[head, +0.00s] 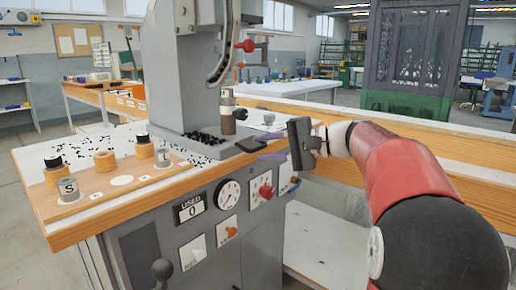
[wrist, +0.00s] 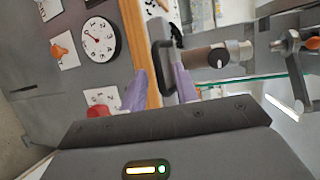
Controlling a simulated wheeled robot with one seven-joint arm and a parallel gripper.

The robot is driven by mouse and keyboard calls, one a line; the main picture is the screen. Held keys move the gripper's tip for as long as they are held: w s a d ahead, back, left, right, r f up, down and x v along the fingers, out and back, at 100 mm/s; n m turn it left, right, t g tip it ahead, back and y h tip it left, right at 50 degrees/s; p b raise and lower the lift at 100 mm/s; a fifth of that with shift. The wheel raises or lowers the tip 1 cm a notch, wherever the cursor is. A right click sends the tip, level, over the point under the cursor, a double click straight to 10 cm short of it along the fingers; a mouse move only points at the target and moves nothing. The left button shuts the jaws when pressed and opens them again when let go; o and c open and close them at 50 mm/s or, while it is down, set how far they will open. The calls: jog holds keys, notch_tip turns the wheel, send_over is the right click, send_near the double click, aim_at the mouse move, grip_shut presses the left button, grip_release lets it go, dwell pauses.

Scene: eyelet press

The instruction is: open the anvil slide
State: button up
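The anvil slide (head: 218,151) is a grey plate at the front of the press (head: 180,75), at the table's wooden edge. Its dark loop handle (wrist: 157,47) shows in the wrist view, just ahead of my fingertips. My gripper (head: 262,151) is open, with two purple fingers pointing at the handle from the right in the head view. In the wrist view the fingers (wrist: 159,76) stand apart, with the handle's near end at the gap between their tips. I cannot tell whether they touch it. In the head view the fingers partly hide the handle.
A brown-grey cylinder (head: 228,122) stands above the slide. Spools and cylinders stand on the wooden board (head: 125,186) at left. Dark bits lie scattered on the tabletop.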

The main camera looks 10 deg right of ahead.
jog(key=shift+x, duration=1.1)
jog(key=shift+c, duration=0.2)
grip_shut()
